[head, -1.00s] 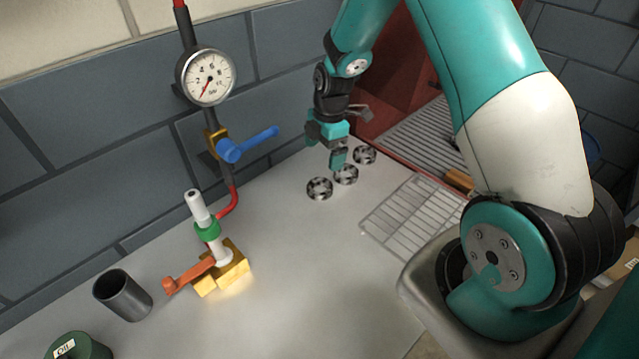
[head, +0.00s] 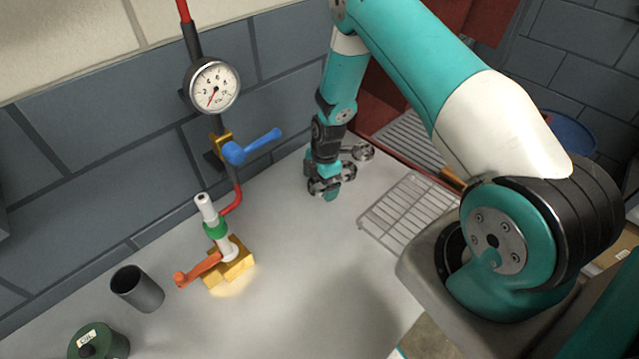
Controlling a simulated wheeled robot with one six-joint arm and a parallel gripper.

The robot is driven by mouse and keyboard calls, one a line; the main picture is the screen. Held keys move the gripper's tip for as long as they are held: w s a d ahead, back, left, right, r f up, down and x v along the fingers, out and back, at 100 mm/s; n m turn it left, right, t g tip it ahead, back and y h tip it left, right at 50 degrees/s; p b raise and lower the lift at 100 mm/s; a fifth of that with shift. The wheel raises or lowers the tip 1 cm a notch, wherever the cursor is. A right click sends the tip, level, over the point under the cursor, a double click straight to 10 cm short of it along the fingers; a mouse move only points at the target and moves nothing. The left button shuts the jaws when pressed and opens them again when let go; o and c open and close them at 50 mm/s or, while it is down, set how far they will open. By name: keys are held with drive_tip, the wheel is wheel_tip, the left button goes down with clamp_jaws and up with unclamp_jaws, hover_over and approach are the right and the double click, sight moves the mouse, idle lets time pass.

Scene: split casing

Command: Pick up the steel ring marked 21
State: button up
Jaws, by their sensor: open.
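Three dark steel rings lie in a row on the pale bench. The left ring (head: 315,187) is partly hidden by my gripper. The middle ring (head: 348,171) is just right of the gripper, and the far right ring (head: 364,151) is partly behind the wrist parts. No number can be read on any ring, so I cannot tell which is marked 21. My gripper (head: 329,190) is open and points down at the left ring. I cannot tell whether its fingers touch that ring.
A wire rack (head: 402,212) lies right of the rings. A red cabinet (head: 385,95) stands behind. Left are a pressure gauge (head: 212,86), a blue lever (head: 250,148), a brass-based fixture (head: 231,268), a grey cup (head: 138,289) and a green oil can (head: 98,342). The front middle bench is clear.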

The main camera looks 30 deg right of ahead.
drive_tip(key=c, duration=1.2)
drive_tip(key=shift+r, duration=0.1)
